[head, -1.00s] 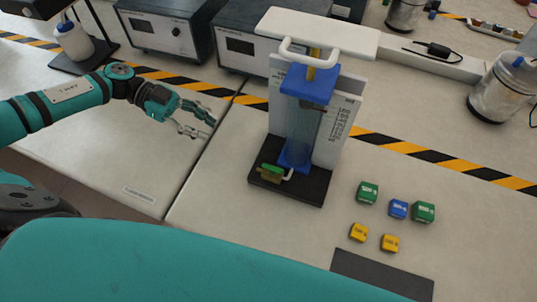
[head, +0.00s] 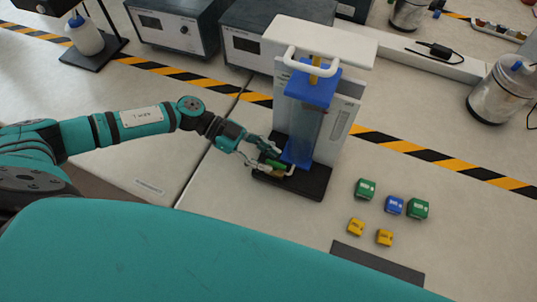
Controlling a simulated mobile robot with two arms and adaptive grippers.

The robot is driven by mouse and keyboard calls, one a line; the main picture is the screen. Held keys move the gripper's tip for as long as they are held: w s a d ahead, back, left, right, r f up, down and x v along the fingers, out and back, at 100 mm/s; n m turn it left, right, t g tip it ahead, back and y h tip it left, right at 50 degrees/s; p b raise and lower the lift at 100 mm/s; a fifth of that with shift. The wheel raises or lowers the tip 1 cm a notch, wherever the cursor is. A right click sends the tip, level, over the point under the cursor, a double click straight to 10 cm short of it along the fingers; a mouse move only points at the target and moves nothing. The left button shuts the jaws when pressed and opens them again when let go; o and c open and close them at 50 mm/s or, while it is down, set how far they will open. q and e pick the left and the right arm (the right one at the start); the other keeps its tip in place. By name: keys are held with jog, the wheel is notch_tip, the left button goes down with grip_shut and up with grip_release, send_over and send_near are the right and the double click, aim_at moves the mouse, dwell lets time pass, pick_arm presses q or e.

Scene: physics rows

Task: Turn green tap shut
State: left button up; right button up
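The green tap (head: 276,164) sits low on the front left of a blue-capped column stand (head: 309,88), above its black base (head: 308,184). A white spout bends out to the right of the tap. My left gripper (head: 268,163) reaches in from the left and its fingers are spread on either side of the tap. I cannot tell whether the fingers touch it. Part of the tap is hidden by the fingers. My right gripper is not in view.
Several small green, blue and yellow blocks (head: 396,205) lie right of the stand, near a dark mat (head: 378,263). Grey instrument boxes (head: 172,26) stand behind. A glass jar (head: 499,92) stands at the right.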

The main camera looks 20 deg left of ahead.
pick_arm(q)
jog(key=shift+d+f, duration=0.2)
jog(key=shift+d, duration=0.2)
jog(key=shift+c, duration=0.2)
grip_shut()
